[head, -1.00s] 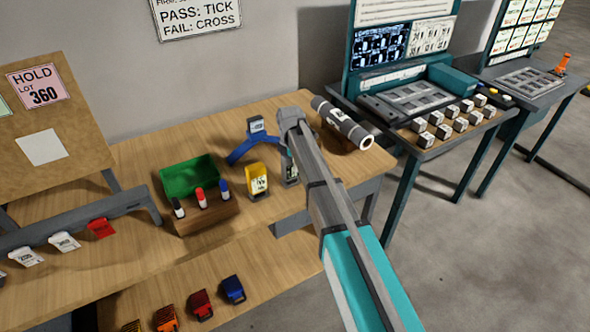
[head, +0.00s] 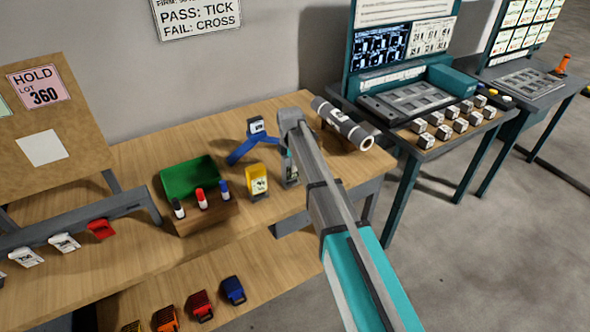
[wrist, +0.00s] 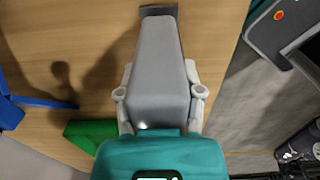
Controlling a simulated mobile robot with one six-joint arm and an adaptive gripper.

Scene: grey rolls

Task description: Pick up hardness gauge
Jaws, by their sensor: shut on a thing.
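In the wrist view my gripper (wrist: 160,94) has its two pale fingers shut on the sides of a tapered grey body, which I take to be the hardness gauge (wrist: 159,62). A dark foot shows at its far end. A teal part with a small lit green display fills the bottom of that view. In the head view the gauge (head: 290,172) is upright at the right part of the wooden bench, partly hidden by my arm. I cannot tell whether its foot touches the bench.
A yellow device (head: 257,180) stands close left of the gauge. A blue arched tool (head: 240,150) is behind it, a green bin (head: 188,176) and markers (head: 202,198) further left. A grey roll (head: 342,124) lies at the right end of the wooden bench (head: 130,160).

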